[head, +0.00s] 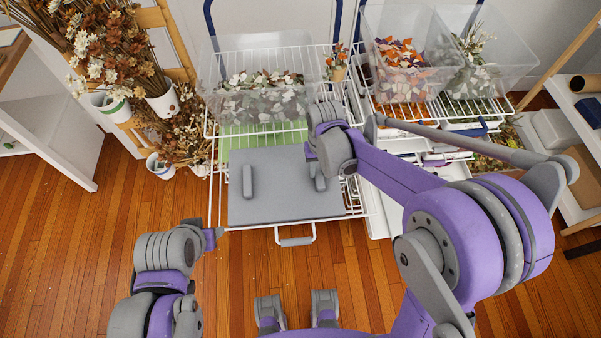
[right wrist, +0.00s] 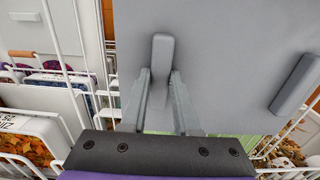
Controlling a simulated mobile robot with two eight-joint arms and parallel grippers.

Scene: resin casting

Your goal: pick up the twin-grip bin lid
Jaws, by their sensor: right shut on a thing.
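The twin-grip bin lid (head: 283,196) is a flat grey panel with two upright grey bar grips, lying level over a pulled-out white wire drawer. Its left grip (head: 247,181) is free; its right grip (head: 320,181) is partly covered by my right arm. My right gripper (head: 322,168) is at the right grip. In the right wrist view, the fingers (right wrist: 160,80) stand on both sides of that grip (right wrist: 162,52), shut on it. I cannot tell whether the lid is clear of the drawer. My left gripper (head: 208,237) is left of the drawer's front corner, away from the lid; its fingers are unclear.
Clear bins (head: 262,95) of petals and leaves stand on the wire racks behind. More wire drawers (head: 385,200) lie to the right, under my right arm. Dried flowers (head: 165,100) stand at the left. The wooden floor (head: 95,250) at front left is clear.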

